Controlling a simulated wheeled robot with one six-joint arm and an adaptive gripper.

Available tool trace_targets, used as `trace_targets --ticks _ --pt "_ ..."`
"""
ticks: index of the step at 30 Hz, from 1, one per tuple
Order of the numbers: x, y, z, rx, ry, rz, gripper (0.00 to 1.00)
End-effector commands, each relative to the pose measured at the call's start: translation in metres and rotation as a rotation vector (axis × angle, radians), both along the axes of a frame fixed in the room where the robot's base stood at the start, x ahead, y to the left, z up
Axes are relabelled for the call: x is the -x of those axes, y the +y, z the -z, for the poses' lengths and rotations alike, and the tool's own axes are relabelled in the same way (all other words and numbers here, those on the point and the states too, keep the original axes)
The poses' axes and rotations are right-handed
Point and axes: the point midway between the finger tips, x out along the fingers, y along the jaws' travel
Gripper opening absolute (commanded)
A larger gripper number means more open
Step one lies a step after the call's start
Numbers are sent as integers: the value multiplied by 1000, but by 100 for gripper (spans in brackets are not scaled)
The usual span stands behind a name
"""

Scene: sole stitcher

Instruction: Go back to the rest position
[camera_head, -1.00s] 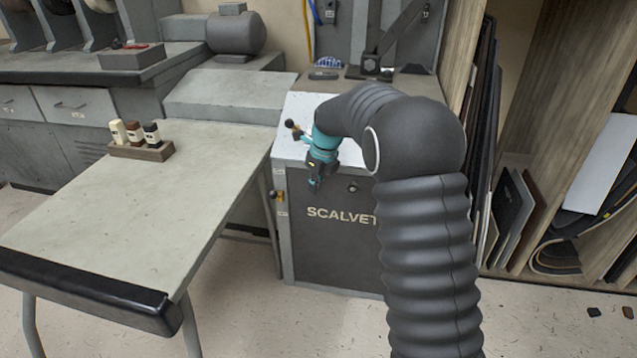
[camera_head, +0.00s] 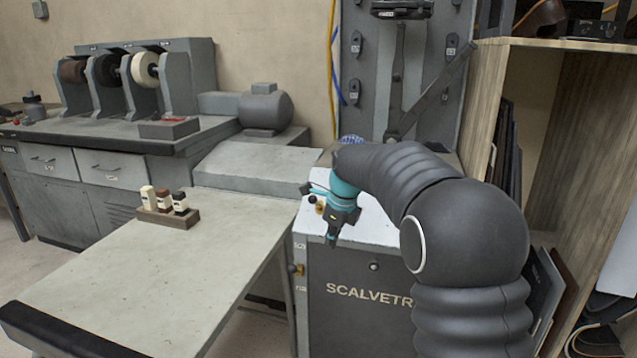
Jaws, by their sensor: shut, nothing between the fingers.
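My gripper (camera_head: 332,238) hangs at the end of my black, sleeved arm, below a teal wrist. Its fingers point down and are shut with nothing between them.
A grey table (camera_head: 150,270) with a black padded front edge lies to the left. A wooden holder (camera_head: 178,217) with several small bottles stands on it. A brush machine (camera_head: 130,75) is at the back left. A wooden rack (camera_head: 560,130) with dark sheets stands right.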

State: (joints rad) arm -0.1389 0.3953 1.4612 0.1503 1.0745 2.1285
Motion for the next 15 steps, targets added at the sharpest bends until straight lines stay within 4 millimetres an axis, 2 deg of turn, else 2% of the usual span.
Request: trace_targets --ticks 7,11,15 --pt "27 -9 36 118 -20 -519 0" --pt "54 -17 40 172 -44 -792 0" --pt "90 -30 35 235 -80 -1085 0"
